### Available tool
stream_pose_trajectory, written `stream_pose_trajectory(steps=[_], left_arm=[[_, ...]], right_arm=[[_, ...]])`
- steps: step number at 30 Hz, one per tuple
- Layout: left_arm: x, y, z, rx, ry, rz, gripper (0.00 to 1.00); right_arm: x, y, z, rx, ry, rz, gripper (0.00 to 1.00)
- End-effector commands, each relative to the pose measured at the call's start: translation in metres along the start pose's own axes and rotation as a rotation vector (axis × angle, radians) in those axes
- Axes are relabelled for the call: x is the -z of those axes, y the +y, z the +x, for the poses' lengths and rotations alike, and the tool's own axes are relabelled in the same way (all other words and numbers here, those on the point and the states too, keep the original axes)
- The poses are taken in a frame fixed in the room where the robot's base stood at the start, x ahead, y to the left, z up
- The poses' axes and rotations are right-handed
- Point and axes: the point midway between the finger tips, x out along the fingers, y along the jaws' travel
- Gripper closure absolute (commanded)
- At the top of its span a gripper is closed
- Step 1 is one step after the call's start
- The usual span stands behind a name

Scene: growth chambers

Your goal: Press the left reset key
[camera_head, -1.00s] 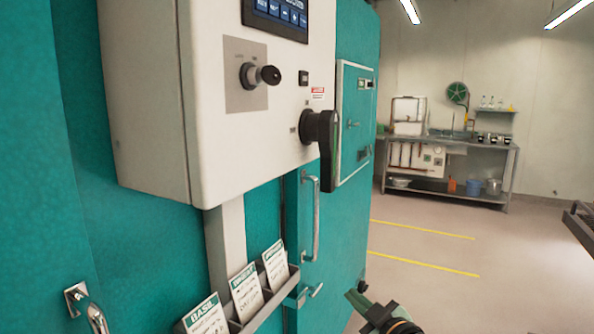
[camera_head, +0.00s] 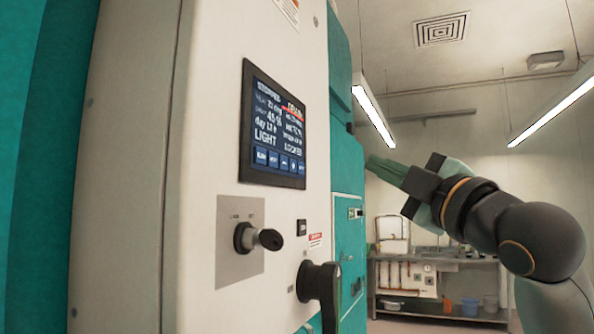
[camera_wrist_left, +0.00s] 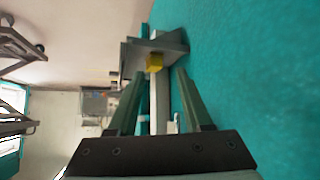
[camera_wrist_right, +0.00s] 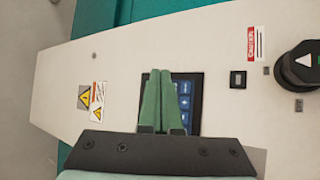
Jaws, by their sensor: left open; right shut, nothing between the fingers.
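The control box (camera_head: 195,130) fills the middle of the head view. Its dark touchscreen (camera_head: 274,128) shows readings, with a row of small blue keys (camera_head: 280,160) along the bottom; their labels are too small to read, so I cannot tell which is the left reset key. My right gripper (camera_head: 372,163) is shut and empty, to the right of the screen in the head view. In the right wrist view its fingers (camera_wrist_right: 160,75) overlap part of the touchscreen (camera_wrist_right: 188,85). My left gripper (camera_wrist_left: 160,72) is open, with nothing between its fingers; it is outside the head view.
A key switch (camera_head: 256,238) and a black rotary handle (camera_head: 319,287) protrude below the screen. A small black button (camera_head: 301,227) sits beside them. A grey bracket with a yellow block (camera_wrist_left: 155,62) lies ahead of my left gripper. A steel bench (camera_head: 440,275) stands far back.

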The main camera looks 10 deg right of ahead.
Motion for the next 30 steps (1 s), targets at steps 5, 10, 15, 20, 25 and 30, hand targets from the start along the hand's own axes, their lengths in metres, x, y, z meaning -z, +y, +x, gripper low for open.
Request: stream_pose_trajectory(steps=[5,10,15,20,25,30], left_arm=[[0.000,0.000,0.000,0.000,0.000,0.000,0.50],[0.000,0.000,0.000,0.000,-0.001,0.000,0.50],[0.001,0.000,-0.001,0.000,-0.001,0.000,0.50],[0.003,0.001,-0.003,-0.001,-0.001,0.000,0.50],[0.005,0.001,-0.005,-0.001,-0.001,0.000,0.50],[0.005,0.001,-0.005,-0.001,-0.001,0.000,0.50]], right_arm=[[0.002,0.004,-0.001,-0.004,0.001,-0.007,1.00],[0.002,0.004,-0.001,-0.004,0.002,-0.006,1.00],[0.005,0.000,0.005,-0.003,0.002,-0.004,1.00],[0.016,-0.010,0.018,-0.002,0.004,-0.002,1.00],[0.028,-0.022,0.036,-0.002,0.004,-0.001,1.00],[0.038,-0.033,0.050,-0.003,0.002,-0.002,1.00]])
